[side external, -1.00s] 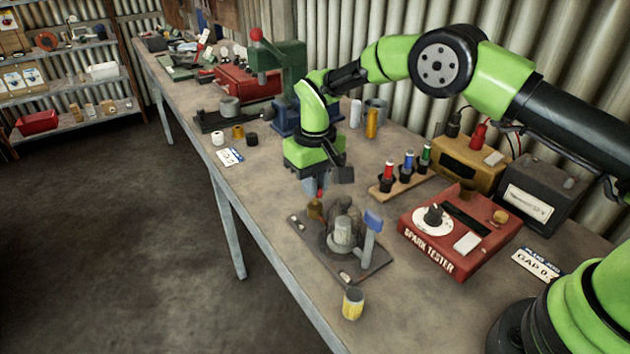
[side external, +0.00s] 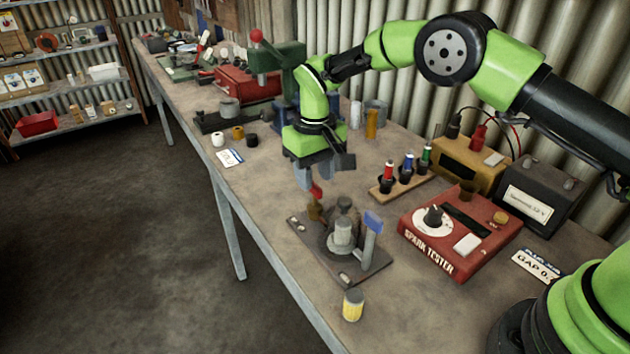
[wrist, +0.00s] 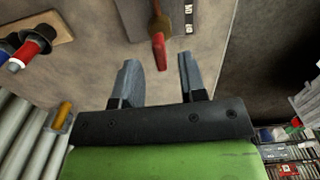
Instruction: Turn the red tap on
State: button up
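The red tap lever (side external: 316,192) sits on a brass-coloured valve body (side external: 315,209) at the back left of a grey fixture plate (side external: 368,274) on the bench. A blue lever (side external: 373,222) stands on a grey post on the same plate. My gripper (side external: 312,181) points down just above and behind the red lever. In the wrist view my gripper (wrist: 157,60) is open with nothing between its fingers. The red lever (wrist: 159,52) lies ahead of the gap between the fingertips there, and the brass body (wrist: 160,23) is beyond it.
The red spark tester (side external: 450,240) and a rack (side external: 402,182) with red, blue and green pieces stand to the right. A yellow can (side external: 353,304) is in front of the plate. A green press (side external: 285,70) stands behind my gripper. Bench space left of the plate is clear.

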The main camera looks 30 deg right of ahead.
notch_tip(320, 180, up, 8)
jog(key=shift+f, duration=0.15)
dwell(0.3)
notch_tip(320, 180, up, 9)
jog(key=t, duration=0.1)
send_over(315, 185)
jog(key=s+d, duration=0.2)
jog(key=s, duration=0.1)
jog(key=s+d+r+m+t+y, duration=0.1)
jog(key=s+d+r+m+t, duration=0.1)
jog(key=s+r, duration=0.5)
jog(key=s+d+f+m+t+y, duration=0.1)
jog(key=s+d+m+t, duration=0.1)
jog(key=s, duration=1.6)
jog(key=shift+d+t, duration=0.45)
jog(key=shift+t, duration=0.65)
jog(key=shift+f, duration=0.1)
